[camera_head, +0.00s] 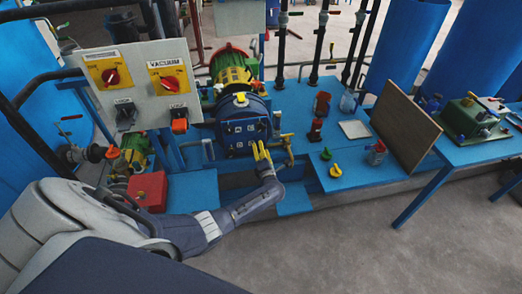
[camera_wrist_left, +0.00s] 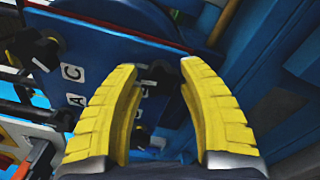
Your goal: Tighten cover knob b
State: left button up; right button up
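The blue autoclave cover (camera_head: 238,138) is closed on the front of the blue vessel (camera_head: 240,103), with small pale labels and dark knobs on its face. Labels A and C are readable; I cannot tell which knob is b. My left gripper (camera_head: 262,151) is at the cover's right side, its yellow fingers (camera_wrist_left: 160,67) apart and empty, pointing at the cover. Contact is unclear. My right gripper is out of view.
A control panel (camera_head: 138,82) with red and black switches stands left of the vessel. The blue bench (camera_head: 300,140) right of it carries red and yellow items, a jar and a leaning brown board (camera_head: 404,125). A red box (camera_head: 148,190) sits low left. The floor in front is clear.

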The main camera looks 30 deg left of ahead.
pick_arm(q)
grip_shut()
jog(key=shift+m, duration=0.7)
jog(key=shift+o, duration=2.4)
grip_release()
jog(key=v, duration=1.2)
jog(key=shift+d, duration=0.1)
